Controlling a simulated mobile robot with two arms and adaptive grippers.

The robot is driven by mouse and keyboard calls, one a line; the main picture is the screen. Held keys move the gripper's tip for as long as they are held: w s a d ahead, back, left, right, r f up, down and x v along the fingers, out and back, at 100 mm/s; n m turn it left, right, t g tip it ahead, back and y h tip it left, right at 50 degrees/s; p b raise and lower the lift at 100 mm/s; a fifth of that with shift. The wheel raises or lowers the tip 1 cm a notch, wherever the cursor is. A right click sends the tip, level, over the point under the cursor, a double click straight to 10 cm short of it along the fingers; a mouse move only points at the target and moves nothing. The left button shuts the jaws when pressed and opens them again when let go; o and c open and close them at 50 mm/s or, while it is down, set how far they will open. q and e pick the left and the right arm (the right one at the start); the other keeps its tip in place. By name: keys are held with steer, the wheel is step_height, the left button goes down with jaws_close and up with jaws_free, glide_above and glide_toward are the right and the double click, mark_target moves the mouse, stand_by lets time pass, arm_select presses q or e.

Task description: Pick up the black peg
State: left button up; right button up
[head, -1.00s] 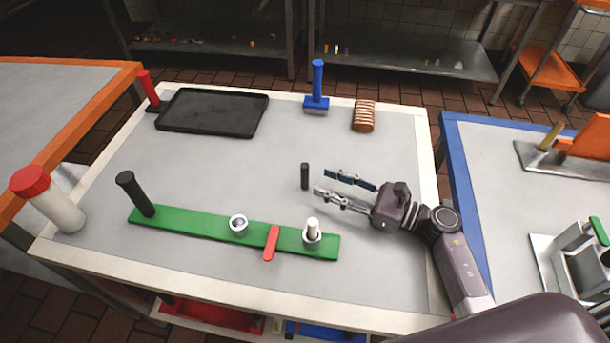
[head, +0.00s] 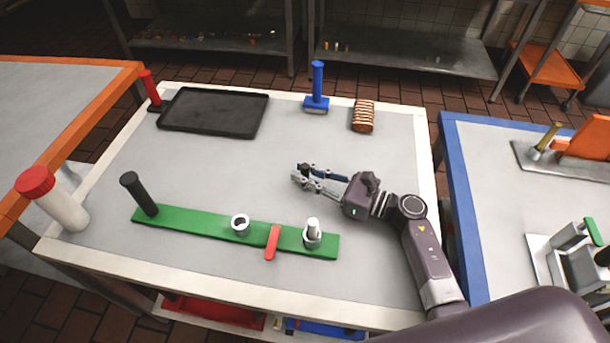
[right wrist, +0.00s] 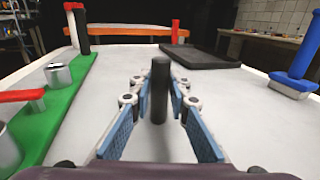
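The small black peg (right wrist: 159,92) stands upright on the table in the right wrist view. My right gripper (head: 302,177) has its fingers on either side of it, with the blue pads apart and a gap showing between the peg and each fingertip. In the head view the fingers mostly hide the peg. My left gripper is in neither view.
A green strip (head: 185,222) holds a taller black cylinder (head: 138,194), two metal cups and a red bar (head: 272,242). A black tray (head: 213,112), blue-handled tool (head: 317,88) and sliced loaf (head: 363,115) stand at the back.

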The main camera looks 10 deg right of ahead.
jaws_close()
steer(key=shift+r, duration=0.15)
step_height(320, 180, up, 20)
steer(key=p, duration=0.1)
stand_by(0.5)
